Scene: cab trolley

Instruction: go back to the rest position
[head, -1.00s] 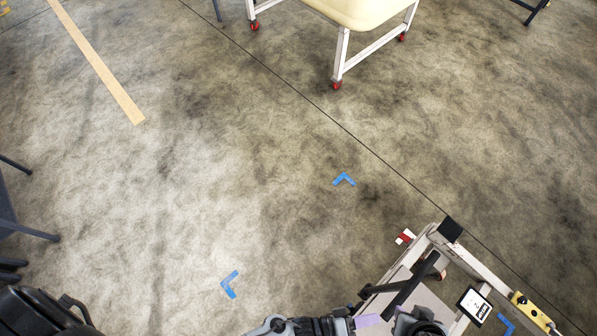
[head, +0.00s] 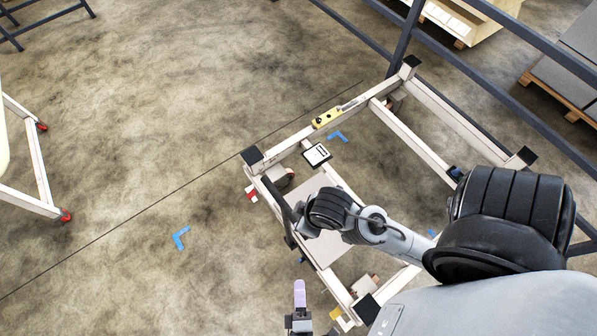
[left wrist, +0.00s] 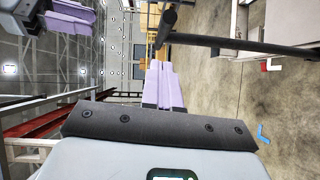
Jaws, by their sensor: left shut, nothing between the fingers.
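The white-framed trolley (head: 430,145) stands on the floor in the middle and right of the head view, with black corner caps and a grey panel low inside. My left gripper (head: 300,294) shows at the bottom of the head view, beside the trolley's near end. In the left wrist view its lilac fingers (left wrist: 165,85) are together and hold nothing. A dark bar (left wrist: 235,47) passes close beyond the fingertips. Another lilac-fingered gripper (left wrist: 62,18), seemingly my right one, is partly in view at the upper left; its opening is unclear.
Dark blue railings (head: 480,80) run behind the trolley. A pallet with grey sheets (head: 570,60) lies beyond them. A white-legged stand with red wheels (head: 38,165) is at the left. Blue floor marks (head: 181,238) lie near the trolley. Floor at the left centre is clear.

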